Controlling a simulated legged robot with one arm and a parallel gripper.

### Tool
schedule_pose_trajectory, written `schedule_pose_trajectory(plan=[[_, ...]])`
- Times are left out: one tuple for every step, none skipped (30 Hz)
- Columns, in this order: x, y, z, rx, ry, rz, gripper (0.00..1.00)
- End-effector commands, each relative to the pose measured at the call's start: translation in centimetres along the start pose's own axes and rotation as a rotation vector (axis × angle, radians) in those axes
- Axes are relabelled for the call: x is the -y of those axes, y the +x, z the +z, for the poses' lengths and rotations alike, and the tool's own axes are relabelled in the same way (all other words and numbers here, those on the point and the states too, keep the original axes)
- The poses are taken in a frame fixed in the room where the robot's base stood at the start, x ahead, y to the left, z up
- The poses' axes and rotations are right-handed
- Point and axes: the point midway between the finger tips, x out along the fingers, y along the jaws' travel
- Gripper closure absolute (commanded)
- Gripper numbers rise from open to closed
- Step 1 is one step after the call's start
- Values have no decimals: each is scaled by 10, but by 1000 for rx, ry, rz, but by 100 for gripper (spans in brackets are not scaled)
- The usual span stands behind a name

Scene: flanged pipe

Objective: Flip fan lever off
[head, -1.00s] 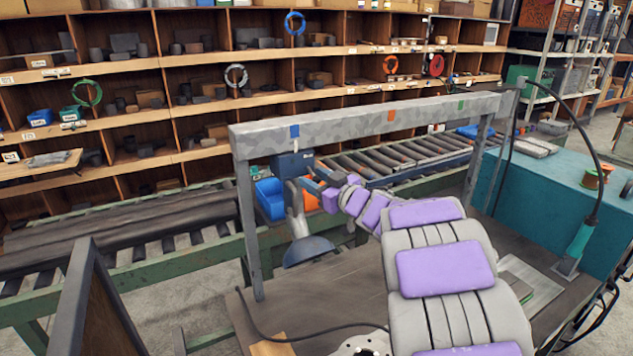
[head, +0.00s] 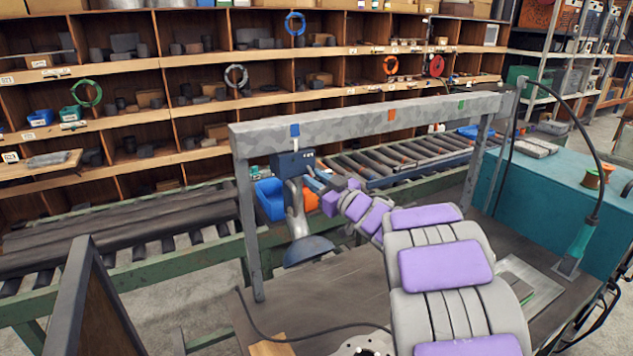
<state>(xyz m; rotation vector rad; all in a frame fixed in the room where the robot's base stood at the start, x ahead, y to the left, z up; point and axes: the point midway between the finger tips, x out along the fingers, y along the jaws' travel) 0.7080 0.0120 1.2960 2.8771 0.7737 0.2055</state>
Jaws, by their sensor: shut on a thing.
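The fan unit hangs from the left part of the grey overhead beam. It has a dark blue box (head: 291,164), a grey duct below it and a blue-grey hood (head: 308,250) at the bottom. The lever itself is hidden or too small to make out behind the fingers.
The grey beam (head: 370,122) spans above my arm on posts at both sides. A blue bin (head: 270,198) stands behind the duct. A teal cabinet (head: 545,200) is at right. A dark cable (head: 250,322) and a flange (head: 366,346) lie on the bench.

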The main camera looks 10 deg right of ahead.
Motion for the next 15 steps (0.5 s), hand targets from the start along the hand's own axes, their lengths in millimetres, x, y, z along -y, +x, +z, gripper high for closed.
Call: schedule_pose_trajectory(plan=[[2,1,3,-21,-3,0,100],[2,1,3,-31,-5,2,100],[1,1,3,-41,-9,4,100],[1,1,3,-44,-11,5,100],[1,1,3,-46,-11,6,100],[1,1,3,-47,-12,6,100],[1,1,2,-47,-13,6,100],[1,1,2,-47,-13,6,100],[1,1,3,-47,-13,6,100],[1,1,3,-46,-12,6,100],[1,1,3,-46,-12,6,100],[1,1,3,-46,-12,6,100],[1,1,3,-46,-12,6,72],[1,1,3,-46,-12,6,70],[1,1,3,-46,-12,6,66]])
